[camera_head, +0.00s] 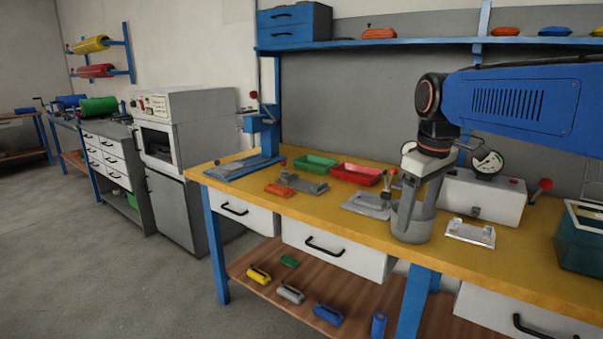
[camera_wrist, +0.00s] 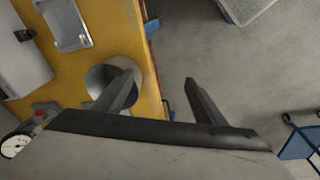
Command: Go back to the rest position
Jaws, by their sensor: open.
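My gripper (camera_wrist: 160,80) is open in the wrist view, its two dark fingers apart with nothing between them. Below the gap is the bench's yellow front edge and the grey floor. In the head view my arm reaches in from the right, and my gripper (camera_head: 415,195) points down over the front of the yellow workbench (camera_head: 540,262). A round grey vessel-like object shows beside and partly behind the left finger in the wrist view (camera_wrist: 103,76). In the head view the gripper overlaps this area, so I cannot tell the clearance.
A silver metal plate (camera_head: 470,232) lies right of my gripper, near a white box with a gauge (camera_head: 483,197). A green tray (camera_head: 316,164) and a red tray (camera_head: 355,174) stand to the left. A teal tank (camera_head: 580,245) stands far right. The floor (camera_head: 110,270) at left is clear.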

